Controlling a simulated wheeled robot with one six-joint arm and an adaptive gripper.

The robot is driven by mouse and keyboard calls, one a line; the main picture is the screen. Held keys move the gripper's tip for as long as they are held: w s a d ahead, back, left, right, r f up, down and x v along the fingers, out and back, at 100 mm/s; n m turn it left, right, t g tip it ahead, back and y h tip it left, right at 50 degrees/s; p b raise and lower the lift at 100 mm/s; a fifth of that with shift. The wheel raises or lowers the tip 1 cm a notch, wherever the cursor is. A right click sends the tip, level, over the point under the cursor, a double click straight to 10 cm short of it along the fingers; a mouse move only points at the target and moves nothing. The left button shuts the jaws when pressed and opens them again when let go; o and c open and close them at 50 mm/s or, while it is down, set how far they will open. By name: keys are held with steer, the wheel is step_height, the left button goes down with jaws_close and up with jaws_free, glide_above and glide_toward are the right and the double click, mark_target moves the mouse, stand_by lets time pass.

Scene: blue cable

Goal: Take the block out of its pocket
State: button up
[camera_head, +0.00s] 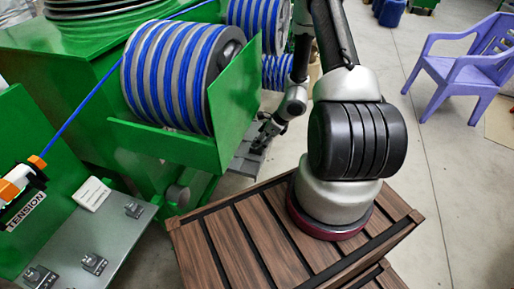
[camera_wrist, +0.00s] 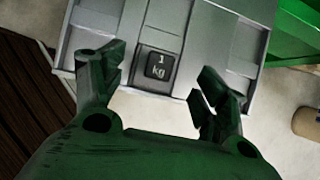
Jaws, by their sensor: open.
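A small dark block marked "1 kg" (camera_wrist: 158,65) sits in a pocket of a grey metal tray (camera_wrist: 190,25) in the wrist view. My gripper (camera_wrist: 160,74) is open, with one finger on each side of the block in the picture and nothing held. I cannot tell how far above the tray the fingertips are. In the head view my gripper (camera_head: 264,133) is over the grey tray (camera_head: 243,164) beside the green machine, and the block cannot be made out there.
A green stand carries a large blue-and-grey cable reel (camera_head: 175,75). A green panel (camera_head: 235,100) stands close to my arm. A grey plate with metal fittings (camera_head: 92,262) is at the lower left. A purple chair (camera_head: 465,65) stands at the right on open floor.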

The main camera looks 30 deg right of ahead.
steer(key=x, duration=0.3)
steer(key=shift+a+f, duration=0.2)
steer(key=shift+c, duration=0.4)
jaws_close()
